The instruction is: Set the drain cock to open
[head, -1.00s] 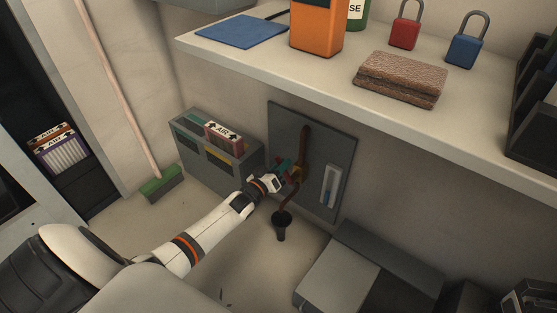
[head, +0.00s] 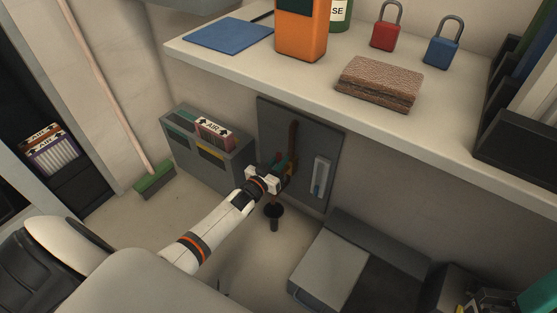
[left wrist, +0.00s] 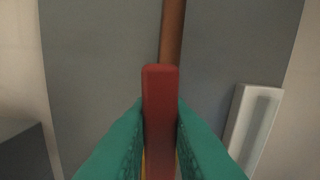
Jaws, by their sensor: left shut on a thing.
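The drain cock sits low on a brown pipe (head: 293,140) in front of a grey wall panel (head: 270,115). Its red lever (left wrist: 160,105) shows in the left wrist view, upright in the picture and roughly in line with the pipe (left wrist: 173,30). My left gripper (head: 279,168) is at the cock. Its teal fingers (left wrist: 160,140) are shut on the lever, one on each side. In the head view the gripper hides the lever and valve body. A teal part (head: 541,292) at the bottom right corner may belong to my right gripper; its jaws cannot be made out.
A black funnel-like drain (head: 274,212) stands below the cock. A white gauge strip (head: 320,177) is right of the pipe. A grey bin (head: 240,160) stands left, a grey box (head: 330,268) at lower right. A shelf (head: 300,75) overhangs the panel.

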